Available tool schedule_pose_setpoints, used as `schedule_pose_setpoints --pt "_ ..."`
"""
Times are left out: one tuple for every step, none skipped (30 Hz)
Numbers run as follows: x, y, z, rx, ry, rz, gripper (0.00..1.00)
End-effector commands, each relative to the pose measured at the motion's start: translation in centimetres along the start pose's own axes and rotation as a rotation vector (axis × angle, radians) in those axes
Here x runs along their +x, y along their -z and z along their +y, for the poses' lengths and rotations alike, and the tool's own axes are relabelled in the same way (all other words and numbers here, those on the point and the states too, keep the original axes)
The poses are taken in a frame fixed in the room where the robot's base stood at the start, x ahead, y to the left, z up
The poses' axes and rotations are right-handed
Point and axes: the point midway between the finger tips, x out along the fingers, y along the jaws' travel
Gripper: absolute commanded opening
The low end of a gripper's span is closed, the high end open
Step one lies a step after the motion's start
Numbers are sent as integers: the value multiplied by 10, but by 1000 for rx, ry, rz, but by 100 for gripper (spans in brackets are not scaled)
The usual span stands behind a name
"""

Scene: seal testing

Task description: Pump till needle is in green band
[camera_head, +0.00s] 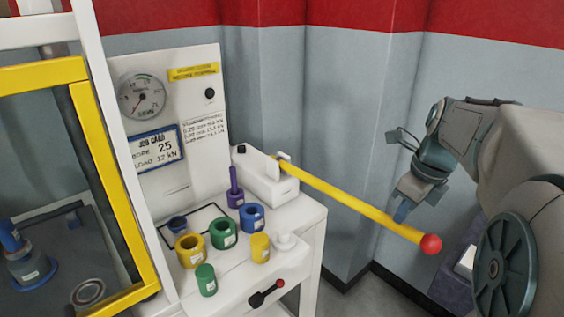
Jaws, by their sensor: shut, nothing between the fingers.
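The round pressure gauge (142,97) is on the white panel at the upper left. A small green band shows near the top of its dial. The needle is small and seems to point to the lower left, outside the green. The yellow pump lever (350,198) slopes down to the right from the white pump block (268,183) on the bench. The lever ends in a red knob (431,244). My gripper (402,213) is shut and empty, pointing down behind the lever near its knob end. Contact with the lever cannot be told.
A yellow-framed guard (80,150) stands at the left. Several coloured rings and cylinders, among them a green ring (224,233), sit on the white bench (312,222). A black lever (266,293) is on its front. Grey walls close off the back.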

Motion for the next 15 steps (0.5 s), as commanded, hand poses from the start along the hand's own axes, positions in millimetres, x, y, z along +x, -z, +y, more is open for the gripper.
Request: schedule_pose_setpoints --pt "18 4 0 0 -2 0 0" --pt "24 5 0 -1 -2 1 0" --pt "32 7 0 -1 -2 1 0" --pt "38 8 0 -1 -2 1 0" --pt "44 10 0 -1 -2 1 0" --pt "51 12 0 -1 -3 1 0" --pt "57 13 0 -1 -3 1 0" --pt "62 14 0 -1 -2 1 0" --pt "68 16 0 -1 -2 1 0" --pt "72 17 0 0 -2 1 0" --pt "75 18 0 0 -2 1 0" --pt "77 18 0 0 -2 1 0" --pt "79 19 0 0 -2 1 0" --pt "79 19 0 1 -1 1 0" --pt "79 19 0 1 -1 1 0"
